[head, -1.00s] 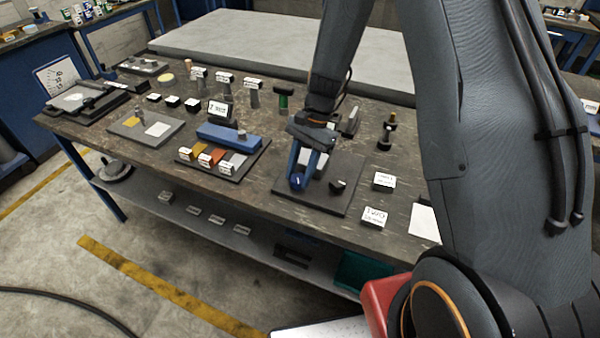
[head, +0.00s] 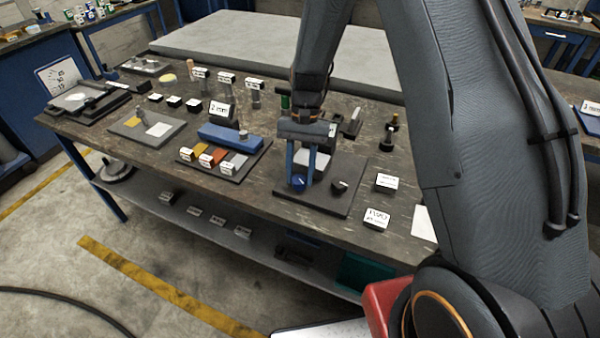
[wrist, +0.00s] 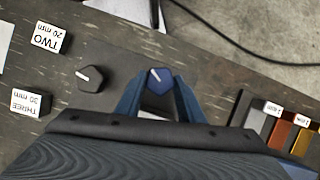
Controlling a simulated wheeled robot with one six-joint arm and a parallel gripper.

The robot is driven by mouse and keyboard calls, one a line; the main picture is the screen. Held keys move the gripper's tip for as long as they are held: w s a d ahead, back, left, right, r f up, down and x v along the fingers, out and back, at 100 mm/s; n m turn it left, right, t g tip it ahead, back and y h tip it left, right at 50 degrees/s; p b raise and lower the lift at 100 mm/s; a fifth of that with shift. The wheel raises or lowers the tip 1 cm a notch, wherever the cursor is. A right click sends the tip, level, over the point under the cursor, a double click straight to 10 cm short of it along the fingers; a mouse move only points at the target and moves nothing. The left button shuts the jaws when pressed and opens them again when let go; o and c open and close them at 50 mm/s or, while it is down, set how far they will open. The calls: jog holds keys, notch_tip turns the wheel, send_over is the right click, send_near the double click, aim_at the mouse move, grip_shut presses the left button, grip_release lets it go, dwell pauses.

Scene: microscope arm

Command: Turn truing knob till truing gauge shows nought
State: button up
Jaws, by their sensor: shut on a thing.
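A blue knob (head: 298,183) with a pale pointer mark stands on the front of a dark plate (head: 325,203). It also shows in the wrist view (wrist: 159,80). My gripper (head: 302,177) points down at it, its two blue fingers shut on either side of the knob. A black knob (head: 340,186) with a pale mark stands apart to its right; in the wrist view it is left of my fingers (wrist: 90,78). A light grey block (head: 317,160) behind the blue knob is partly hidden by my gripper. No readable truing gauge shows.
Labelled white blocks (head: 377,218) stand right of the plate. To the left is a dark tray (head: 228,178) with coloured blocks and a long blue block (head: 222,137). A dial board (head: 60,76) stands at the far left, too small to read.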

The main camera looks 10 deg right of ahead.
jog(key=o, duration=1.1)
jog(key=shift+c, duration=0.2)
jog(key=shift+r, duration=0.15)
jog(key=b+v, duration=0.2)
jog(key=v, duration=0.5)
jog(key=shift+r, duration=0.25)
jog(key=shift+w, duration=0.1)
